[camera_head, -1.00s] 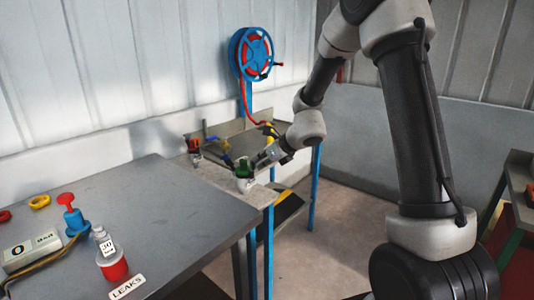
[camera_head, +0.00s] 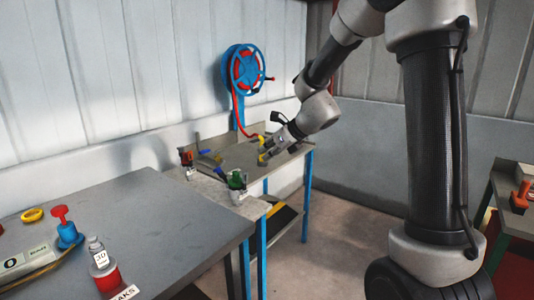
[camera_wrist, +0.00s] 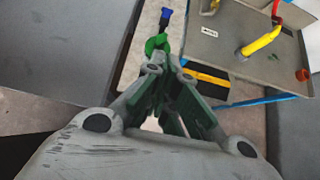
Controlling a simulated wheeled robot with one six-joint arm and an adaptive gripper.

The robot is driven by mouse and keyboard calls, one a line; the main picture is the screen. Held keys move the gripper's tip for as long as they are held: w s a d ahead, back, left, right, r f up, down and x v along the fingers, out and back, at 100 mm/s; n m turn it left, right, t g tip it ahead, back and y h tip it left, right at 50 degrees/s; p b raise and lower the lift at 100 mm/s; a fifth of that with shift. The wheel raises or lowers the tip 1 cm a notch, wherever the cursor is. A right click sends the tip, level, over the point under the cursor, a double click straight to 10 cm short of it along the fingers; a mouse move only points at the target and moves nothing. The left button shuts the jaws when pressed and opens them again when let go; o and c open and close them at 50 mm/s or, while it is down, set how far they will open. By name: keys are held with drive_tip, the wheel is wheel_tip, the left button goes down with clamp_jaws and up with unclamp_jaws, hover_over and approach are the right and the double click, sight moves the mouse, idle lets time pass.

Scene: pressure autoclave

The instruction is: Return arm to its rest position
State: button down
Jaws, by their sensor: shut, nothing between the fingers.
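My gripper (camera_head: 264,158) is at the end of my arm, over the metal bench with the blue legs in the head view. It is past the white container with the green top (camera_head: 237,181) and apart from it. In the wrist view my gripper (camera_wrist: 164,62) has its dark fingers closed together at the tips, with nothing seen between them. A green part (camera_wrist: 155,43) shows just beyond the fingertips in the wrist view, with a blue handle (camera_wrist: 165,16) above it.
A blue hose reel (camera_head: 245,68) hangs on the wall behind the metal bench (camera_head: 235,153). A grey table (camera_head: 140,215) at the left holds a blue part with a red knob (camera_head: 64,225) and a red-bottomed bottle (camera_head: 103,268). Bare floor (camera_head: 345,200) lies right of the bench.

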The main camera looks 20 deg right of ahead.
drive_tip(key=s+d+f+n+g+h, duration=0.1)
drive_tip(key=s+d+n+g, duration=0.15)
drive_tip(key=s+n, duration=0.6)
drive_tip(key=s+d+f+n+g, duration=0.1)
drive_tip(key=s+n+g, duration=0.2)
drive_tip(key=s+n, duration=0.5)
drive_tip(key=s+d+r+n+h, duration=0.1)
drive_tip(key=s+d+r+n, duration=0.1)
drive_tip(key=s, duration=0.4)
drive_tip(key=s+d+r+n+t+h, duration=0.1)
drive_tip(key=s+d+r+n+h, duration=0.1)
drive_tip(key=s+d+n, duration=0.3)
drive_tip(key=s+d+r+n+t+h, duration=0.1)
drive_tip(key=s+d+r+n, duration=0.2)
drive_tip(key=s, duration=0.4)
drive_tip(key=shift+s+d+r+n+h, duration=0.25)
drive_tip(key=shift+d+r+n+h, duration=0.25)
drive_tip(key=shift+n, duration=0.65)
drive_tip(key=shift+a, duration=0.15)
